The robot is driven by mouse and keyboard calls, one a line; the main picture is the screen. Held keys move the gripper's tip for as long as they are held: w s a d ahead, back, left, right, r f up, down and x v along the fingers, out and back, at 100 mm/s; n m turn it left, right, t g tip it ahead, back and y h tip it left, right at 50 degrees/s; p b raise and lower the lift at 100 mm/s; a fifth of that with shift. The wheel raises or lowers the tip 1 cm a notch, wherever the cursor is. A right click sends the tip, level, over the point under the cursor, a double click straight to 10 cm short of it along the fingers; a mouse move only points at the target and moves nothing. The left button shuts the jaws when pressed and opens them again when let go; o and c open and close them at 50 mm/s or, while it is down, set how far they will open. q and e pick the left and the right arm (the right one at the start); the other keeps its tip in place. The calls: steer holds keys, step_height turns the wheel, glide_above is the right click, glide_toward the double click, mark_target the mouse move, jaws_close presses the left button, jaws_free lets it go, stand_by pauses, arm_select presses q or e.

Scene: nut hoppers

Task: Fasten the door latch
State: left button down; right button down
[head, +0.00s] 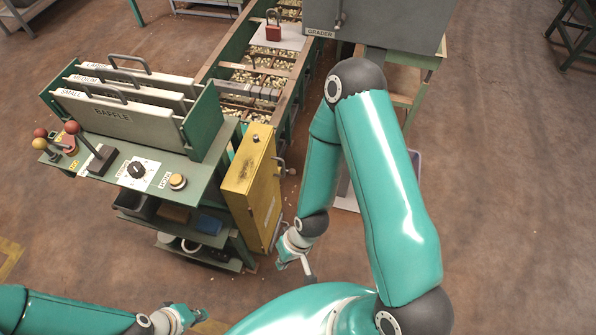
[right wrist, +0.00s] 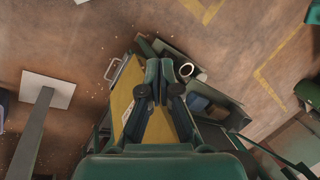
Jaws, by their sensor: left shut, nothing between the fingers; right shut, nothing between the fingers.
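A yellow cabinet (head: 256,190) stands at the right end of the green control bench, with dark lettering on its side. A grey metal handle or latch part (head: 283,167) sticks out from its upper right side. I cannot tell whether it is fastened. My right gripper (head: 303,266) is shut and empty, low beside the cabinet's near lower corner, apart from the latch part. In the right wrist view its fingers (right wrist: 159,70) overlap the yellow cabinet (right wrist: 122,96), and a metal handle (right wrist: 114,68) shows left of them. My left gripper (head: 192,316) is shut and empty at the bottom edge.
The bench carries a baffle rack (head: 122,118), levers (head: 84,142) and a dial (head: 137,171). A grey grader box (head: 400,25) stands behind my right arm.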

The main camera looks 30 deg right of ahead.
steer(key=w+d+f+m+t+h+b, duration=0.1)
steer(key=w+d+f+m+t+b, duration=0.75)
steer(key=w+d+b, duration=0.6)
steer(key=w+d+m+t+b, duration=0.1)
steer(key=d+m+t+b, duration=0.1)
steer(key=d+m+b, duration=0.3)
steer(key=w+d+f+m+t+h+b, duration=0.1)
steer(key=w+d+m+t+b, duration=0.1)
steer(key=d+m+b, duration=0.4)
steer(key=d+t+b, duration=0.1)
steer(key=d+b, duration=0.1)
steer(key=b, duration=0.3)
steer(key=shift+w+d+f, duration=0.2)
steer(key=shift+d+f, duration=0.05)
steer(key=shift+d, duration=0.05)
